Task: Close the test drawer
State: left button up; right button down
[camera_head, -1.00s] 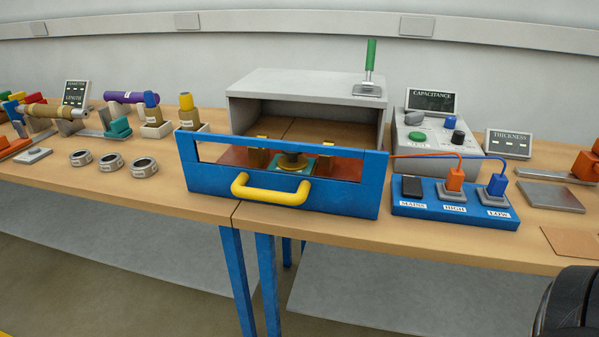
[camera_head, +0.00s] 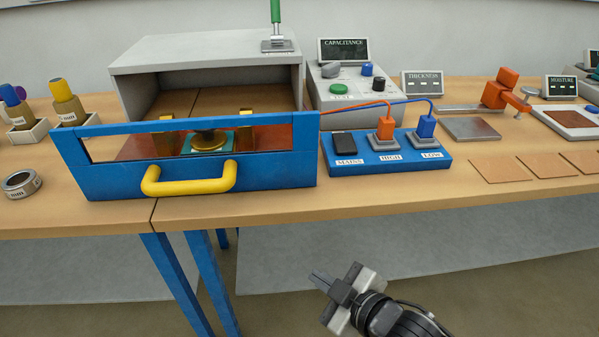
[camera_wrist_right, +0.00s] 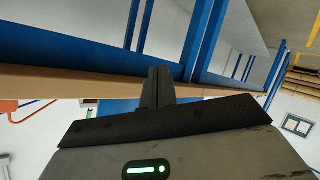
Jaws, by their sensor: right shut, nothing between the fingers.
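The test drawer (camera_head: 270,172) is blue with a clear front window and a yellow handle (camera_head: 190,179). It is pulled out toward me from the grey housing (camera_head: 205,50). Inside it, a round brass part (camera_head: 208,142) sits on a teal pad between copper-coloured blocks. My right gripper (camera_head: 319,279) is in front of the table, below and to the right of the drawer, touching nothing. Its fingers are shut and empty; they also show in the right wrist view (camera_wrist_right: 158,85). My left gripper is out of view.
A blue socket block (camera_head: 385,160) with orange and blue plugs stands right of the drawer. A capacitance meter (camera_head: 345,85) is behind it. A green-handled lever (camera_head: 276,20) stands on the housing. Brown sheets (camera_head: 508,168) lie to the right. The space before the table is free.

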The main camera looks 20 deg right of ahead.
aim_at(250, 159)
jog(key=w+r+n+t+y+b, duration=0.2)
jog(key=r+n, duration=0.5)
jog(key=r, duration=0.1)
jog(key=w+r+n+t+y+b, duration=0.1)
jog(key=w+r+n+y+b, duration=0.15)
jog(key=r+n, duration=0.5)
jog(key=p+x, duration=0.1)
jog(key=x, duration=0.2)
jog(key=p+x, duration=0.1)
jog(key=x, duration=0.3)
jog(key=p+x, duration=0.1)
jog(key=x, duration=0.3)
jog(key=shift+w+d, duration=0.3)
jog(key=shift+w, duration=0.1)
jog(key=shift+w+d, duration=0.2)
jog(key=shift+w, duration=0.4)
